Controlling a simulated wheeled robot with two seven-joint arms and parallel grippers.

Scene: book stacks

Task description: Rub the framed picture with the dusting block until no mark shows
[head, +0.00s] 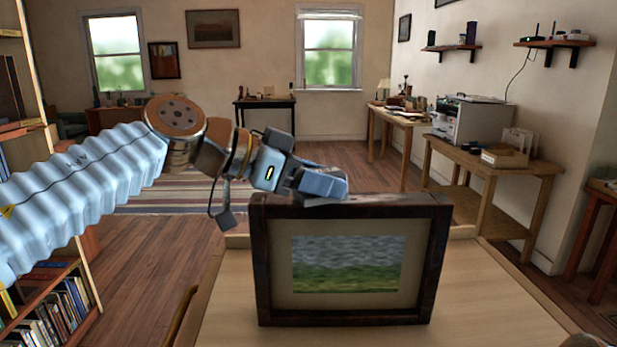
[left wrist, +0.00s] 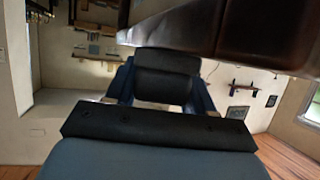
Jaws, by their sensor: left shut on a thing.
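The framed picture (head: 348,264) stands upright on the light wooden table, with a dark brown frame, a pale mat and a grey-and-green landscape. I make out no distinct mark on its front. My left gripper (head: 325,186) is at the frame's top edge, around its middle. In the left wrist view its blue fingers are shut on a dark block (left wrist: 166,82), which looks like the dusting block. The dark frame edge (left wrist: 225,30) shows close beyond it there. I cannot tell whether the block touches the frame.
The light wooden table (head: 485,300) is clear to the right of the picture. A bookshelf (head: 45,300) stands at the left. A side table (head: 490,165) with a printer (head: 468,120) stands at the right, beyond the table.

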